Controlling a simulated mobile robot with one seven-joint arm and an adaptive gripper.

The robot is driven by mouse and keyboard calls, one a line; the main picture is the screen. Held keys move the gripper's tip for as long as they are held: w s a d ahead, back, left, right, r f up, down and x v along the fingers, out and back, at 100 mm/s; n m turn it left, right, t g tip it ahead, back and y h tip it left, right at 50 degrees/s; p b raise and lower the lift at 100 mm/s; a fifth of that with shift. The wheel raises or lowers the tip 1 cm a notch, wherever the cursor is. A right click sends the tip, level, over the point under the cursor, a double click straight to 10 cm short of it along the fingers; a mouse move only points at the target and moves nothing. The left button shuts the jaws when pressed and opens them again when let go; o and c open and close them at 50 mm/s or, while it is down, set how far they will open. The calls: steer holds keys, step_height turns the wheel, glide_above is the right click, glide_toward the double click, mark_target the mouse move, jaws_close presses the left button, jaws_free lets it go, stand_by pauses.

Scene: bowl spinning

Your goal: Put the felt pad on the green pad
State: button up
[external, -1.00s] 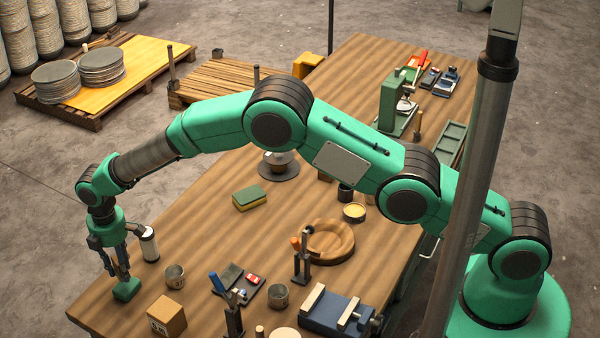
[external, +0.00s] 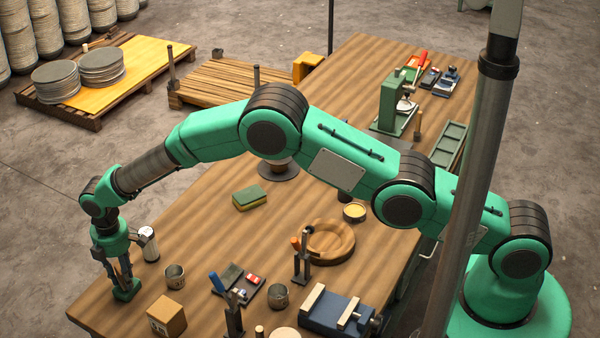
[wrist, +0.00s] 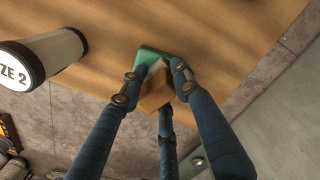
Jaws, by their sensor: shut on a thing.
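The green pad (external: 127,291) lies on the table near its front left corner. In the wrist view it shows as a green patch (wrist: 146,55) just beyond the fingers. My gripper (external: 122,280) points down at the green pad. In the wrist view its fingers (wrist: 155,85) are shut on a small tan-brown block (wrist: 156,97), which appears to be the felt pad. The block overlaps the green pad in that view. I cannot tell whether the two touch. In the external view the fingers hide the felt pad.
A white, black-ended cylinder (external: 148,244) stands close beside my gripper; it also shows in the wrist view (wrist: 45,58). A grey cup (external: 175,276) and cardboard box (external: 167,317) stand to the right. A green-and-yellow sponge (external: 249,198) lies farther back. The table edge is close by.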

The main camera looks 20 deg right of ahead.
steer(key=shift+f, duration=0.1)
steer(key=o, duration=1.2)
steer(key=shift+c, duration=0.2)
steer(key=shift+r, duration=6.1)
